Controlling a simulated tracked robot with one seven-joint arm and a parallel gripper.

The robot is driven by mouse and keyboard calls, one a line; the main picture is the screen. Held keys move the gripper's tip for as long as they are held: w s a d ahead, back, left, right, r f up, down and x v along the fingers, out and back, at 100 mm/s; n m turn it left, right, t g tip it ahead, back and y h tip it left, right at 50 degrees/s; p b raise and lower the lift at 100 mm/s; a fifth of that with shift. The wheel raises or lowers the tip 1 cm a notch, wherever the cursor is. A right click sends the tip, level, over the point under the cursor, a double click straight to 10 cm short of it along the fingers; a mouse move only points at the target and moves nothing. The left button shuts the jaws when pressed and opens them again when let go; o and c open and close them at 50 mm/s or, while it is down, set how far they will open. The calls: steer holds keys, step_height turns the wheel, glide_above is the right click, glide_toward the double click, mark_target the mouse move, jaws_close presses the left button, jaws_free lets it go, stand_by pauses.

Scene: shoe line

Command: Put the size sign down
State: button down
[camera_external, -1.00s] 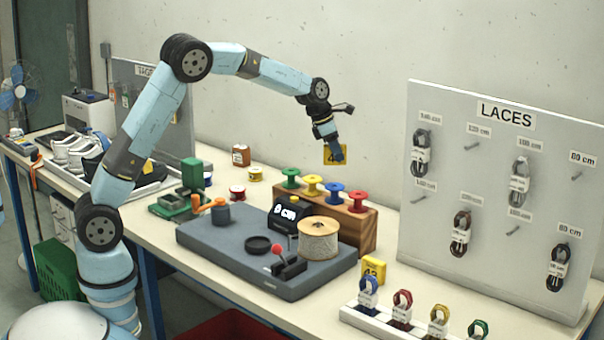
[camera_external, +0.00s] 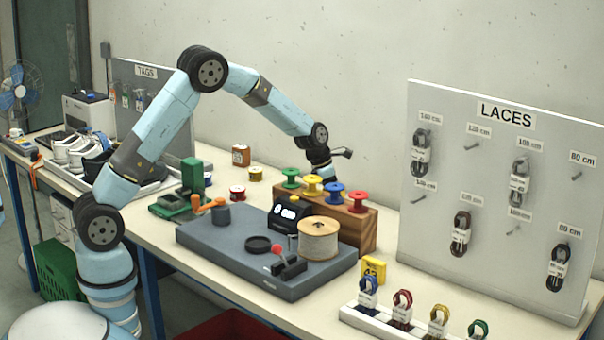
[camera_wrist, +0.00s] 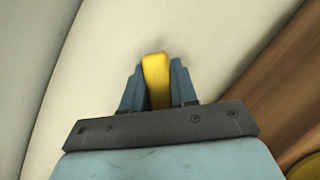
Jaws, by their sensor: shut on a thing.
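The yellow size sign (camera_wrist: 156,80) is between the two blue fingers of my gripper (camera_wrist: 158,85) in the wrist view, seen edge-on. My gripper is shut on it. The pale tabletop lies behind the sign there; I cannot tell whether the sign touches it. In the external view my gripper and the sign are hidden behind the wooden spool rack, with only my wrist showing above it. Another yellow sign (camera_external: 373,271) stands on the table right of the grey work mat.
The wooden rack (camera_external: 367,228) with several coloured spools stands close in front of my gripper; its side also shows in the wrist view (camera_wrist: 270,95). The wall is behind. The LACES board (camera_external: 490,200) stands at the right.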

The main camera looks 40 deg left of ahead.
steer(key=shift+f, duration=1.6)
steer(key=c, duration=0.9)
jaws_free()
